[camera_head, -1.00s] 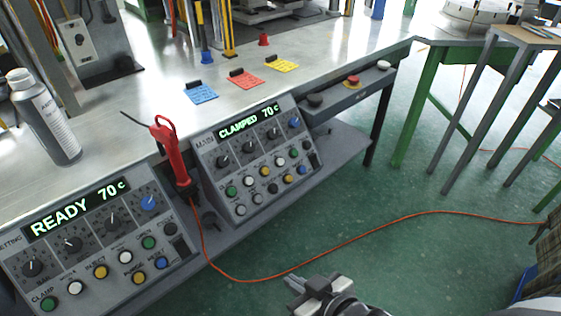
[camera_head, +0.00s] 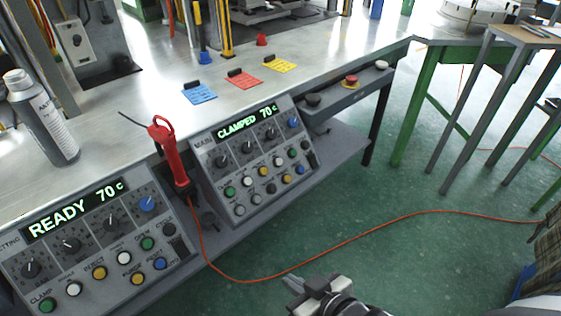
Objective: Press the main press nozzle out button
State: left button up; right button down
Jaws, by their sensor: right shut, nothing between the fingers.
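The main press control panel (camera_head: 203,156) hangs at the front of the bench and its screen (camera_head: 247,124) reads CLAMPED 70 C. The small button labels are too small to read, so I cannot tell which is nozzle out. My right gripper (camera_head: 291,283) is shut and empty at the bottom middle, over the floor, below and apart from the panel. My left gripper is not in view.
A second panel (camera_head: 70,262) reading READY 70 C is at lower left. A red tool (camera_head: 166,150) with an orange cable (camera_head: 375,222) hangs between the panels. A spray can (camera_head: 45,120) stands on the bench. A drawer-like box (camera_head: 345,98) with buttons sits right of the main panel.

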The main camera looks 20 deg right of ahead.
aim_at(279, 161)
jog(key=k, duration=0.5)
jog(key=z, duration=0.95)
jog(key=i, duration=0.7)
jog(key=u, duration=0.95)
